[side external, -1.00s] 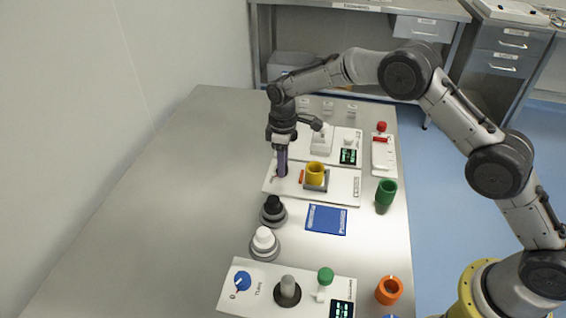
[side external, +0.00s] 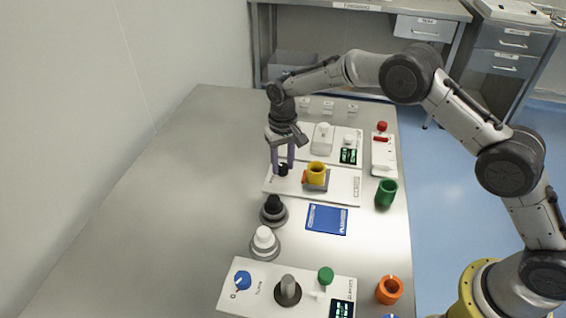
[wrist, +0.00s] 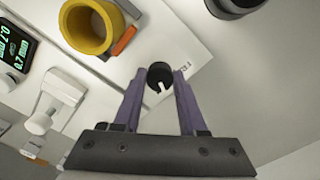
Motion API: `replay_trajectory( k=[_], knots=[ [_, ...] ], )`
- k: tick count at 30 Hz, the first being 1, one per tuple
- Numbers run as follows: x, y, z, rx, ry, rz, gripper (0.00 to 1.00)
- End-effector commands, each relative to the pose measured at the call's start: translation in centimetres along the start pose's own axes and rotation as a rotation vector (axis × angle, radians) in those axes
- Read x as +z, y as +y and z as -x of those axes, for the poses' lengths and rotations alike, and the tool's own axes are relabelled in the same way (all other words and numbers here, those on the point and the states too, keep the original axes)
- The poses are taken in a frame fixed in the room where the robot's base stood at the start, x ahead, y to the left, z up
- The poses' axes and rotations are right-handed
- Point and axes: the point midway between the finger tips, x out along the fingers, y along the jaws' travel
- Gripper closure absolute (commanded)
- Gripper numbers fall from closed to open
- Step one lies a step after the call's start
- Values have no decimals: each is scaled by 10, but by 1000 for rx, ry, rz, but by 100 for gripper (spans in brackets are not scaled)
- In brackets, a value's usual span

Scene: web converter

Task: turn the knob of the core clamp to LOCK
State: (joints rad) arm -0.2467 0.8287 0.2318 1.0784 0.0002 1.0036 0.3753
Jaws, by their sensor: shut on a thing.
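The core clamp's knob (wrist: 160,74) is small and black with a white pointer line; in the side view it shows low between my fingers (side external: 283,169). My gripper (side external: 283,166) points down and is shut on this knob, one purple finger on each side; the fingers frame it in the wrist view too (wrist: 158,82). The clamp's white panel (side external: 338,192) carries a yellow ring-shaped core (side external: 316,173) on a grey base. An orange jaw (wrist: 124,40) sits close beside the core. I cannot read a LOCK mark by the knob.
Black (side external: 273,208) and white (side external: 264,241) knobbed pieces stand nearer the camera. A blue card (side external: 326,219), a green cup (side external: 386,193) and an orange cup (side external: 389,290) lie to the right. A panel with a blue knob (side external: 242,280) is in front. The table's left side is clear.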

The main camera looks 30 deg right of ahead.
Motion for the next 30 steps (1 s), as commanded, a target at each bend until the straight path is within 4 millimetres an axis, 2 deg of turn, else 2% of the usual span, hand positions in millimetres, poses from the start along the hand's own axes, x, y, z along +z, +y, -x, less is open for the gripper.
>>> replay_trajectory(
  k=[12,29,30],
  knots=[
    [-1,-1,1,-1,4,-204,100],
    [-1,0,1,-2,4,-238,100],
    [-1,0,1,-2,4,-238,57]
  ],
)
